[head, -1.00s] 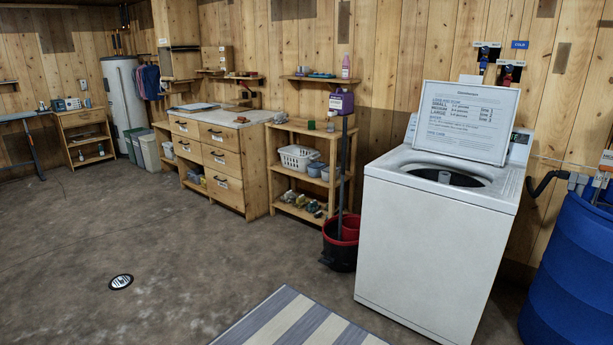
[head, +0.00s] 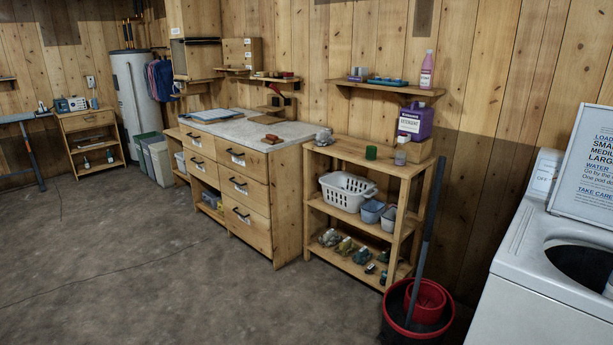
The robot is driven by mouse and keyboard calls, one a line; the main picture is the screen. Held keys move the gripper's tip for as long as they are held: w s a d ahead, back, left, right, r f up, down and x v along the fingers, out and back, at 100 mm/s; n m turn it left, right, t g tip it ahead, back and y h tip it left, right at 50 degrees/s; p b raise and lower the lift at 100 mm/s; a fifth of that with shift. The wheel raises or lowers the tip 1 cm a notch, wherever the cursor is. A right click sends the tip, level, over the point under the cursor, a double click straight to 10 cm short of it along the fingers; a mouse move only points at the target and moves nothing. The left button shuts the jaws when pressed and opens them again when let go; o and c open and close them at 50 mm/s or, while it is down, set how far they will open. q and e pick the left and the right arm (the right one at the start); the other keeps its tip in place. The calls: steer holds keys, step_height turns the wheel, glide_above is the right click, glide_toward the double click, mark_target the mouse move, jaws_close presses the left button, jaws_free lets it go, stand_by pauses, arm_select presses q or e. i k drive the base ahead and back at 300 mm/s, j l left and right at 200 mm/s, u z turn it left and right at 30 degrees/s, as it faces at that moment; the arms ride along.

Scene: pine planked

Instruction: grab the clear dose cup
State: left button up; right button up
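A small greyish, see-through cup (head: 401,157), which looks like the clear dose cup, stands on the top board of the wooden shelf unit (head: 335,149). It is at the right end of the board, just in front of the purple detergent jug (head: 414,122). A dark green cup (head: 371,153) stands to its left, apart from it. The clear cup is small here, so its details are hard to tell. Neither of my grippers shows in the head view.
A mop bucket (head: 419,308) with an upright handle stands at the shelf's right front. The washer (head: 545,300) is at the right edge. A white basket (head: 345,191) sits on the middle shelf. The concrete floor in front is clear.

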mark_target(400, 156)
steer(key=i+j+z, duration=0.15)
steer(key=i+z, duration=0.3)
steer(key=i+j+z, duration=1.3)
